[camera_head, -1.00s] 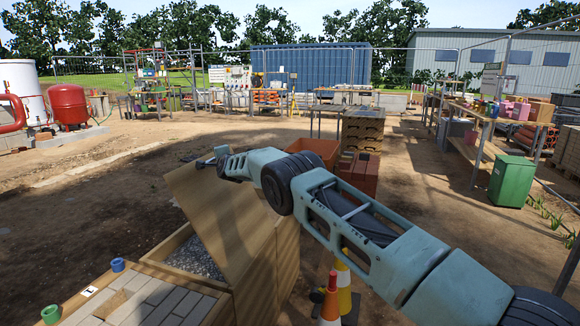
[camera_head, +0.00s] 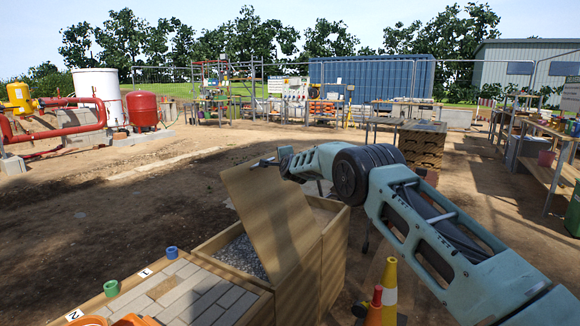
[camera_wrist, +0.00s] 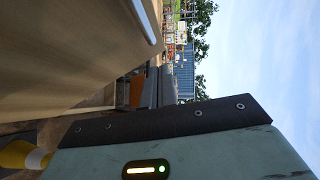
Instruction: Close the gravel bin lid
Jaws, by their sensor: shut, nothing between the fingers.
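The gravel bin (camera_head: 210,250) is a wooden box at the lower middle of the head view, with grey gravel (camera_head: 241,258) showing inside. Its tan wooden lid (camera_head: 270,220) stands open, tilted up and leaning over to the left. My gripper (camera_head: 264,163) is at the lid's raised top edge, shut and empty. I cannot tell whether it touches the lid. In the wrist view the lid (camera_wrist: 60,50) fills the upper left as a large tan panel, close to my gripper's teal and dark body.
A paver-topped box (camera_head: 205,296) with green and blue cups stands at the front left. A traffic cone (camera_head: 389,290) stands right of the bin, below my arm. Stacked pallets (camera_head: 422,150) are behind. Open dirt lies left of the bin.

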